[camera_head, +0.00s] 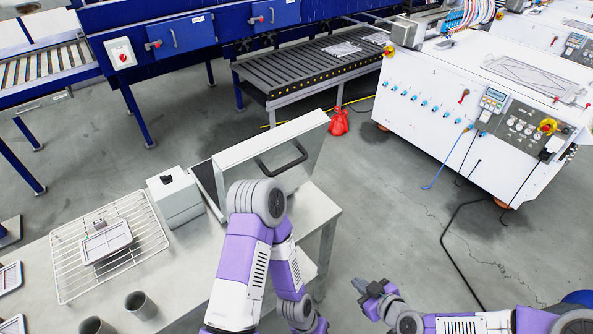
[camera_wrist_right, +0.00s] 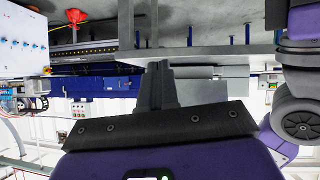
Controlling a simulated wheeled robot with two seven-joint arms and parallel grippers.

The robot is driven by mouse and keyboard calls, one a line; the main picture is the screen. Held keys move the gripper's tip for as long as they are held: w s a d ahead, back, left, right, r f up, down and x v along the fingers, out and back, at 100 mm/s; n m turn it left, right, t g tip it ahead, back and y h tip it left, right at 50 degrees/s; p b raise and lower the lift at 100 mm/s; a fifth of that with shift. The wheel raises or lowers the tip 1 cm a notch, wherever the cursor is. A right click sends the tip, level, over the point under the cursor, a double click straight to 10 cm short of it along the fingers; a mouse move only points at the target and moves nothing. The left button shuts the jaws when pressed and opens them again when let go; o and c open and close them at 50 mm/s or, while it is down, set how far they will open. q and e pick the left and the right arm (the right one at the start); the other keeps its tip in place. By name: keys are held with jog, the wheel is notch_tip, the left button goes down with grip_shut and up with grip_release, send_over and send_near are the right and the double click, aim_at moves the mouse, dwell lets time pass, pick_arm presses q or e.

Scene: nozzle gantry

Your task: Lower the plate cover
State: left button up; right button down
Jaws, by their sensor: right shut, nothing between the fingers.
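The plate cover (camera_head: 303,163) stands raised and tilted on the far right part of the metal table (camera_head: 196,283). It has a pale top edge, a grey face and a dark bar handle (camera_head: 281,160). My left arm crosses in front of the cover's lower left part and hides it; my left gripper does not show. My right gripper (camera_head: 360,286) is shut and empty, over the floor to the right of the table, apart from the cover. Its closed fingers also show in the right wrist view (camera_wrist_right: 158,68).
A white box (camera_head: 176,199) stands left of the cover. A wire rack (camera_head: 72,272) with a small tray lies further left, with two grey cups (camera_head: 140,303) nearby. A white machine (camera_head: 440,85) stands at the right, and a cable (camera_head: 446,245) lies on the floor.

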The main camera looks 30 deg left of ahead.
jog(key=w+a+r+n+t+y, duration=0.1)
jog(key=a+r+n+y, duration=0.1)
jog(key=a+r+n, duration=0.3)
jog(key=w+a+r+n+y, duration=0.1)
jog(key=w+r+n+y, duration=0.15)
jog(key=r, duration=0.45)
jog(key=n+y, duration=0.3)
jog(key=n, duration=0.8)
send_near(290, 167)
jog(key=shift+m, duration=0.25)
jog(key=p+x, duration=0.3)
jog(key=x, duration=0.4)
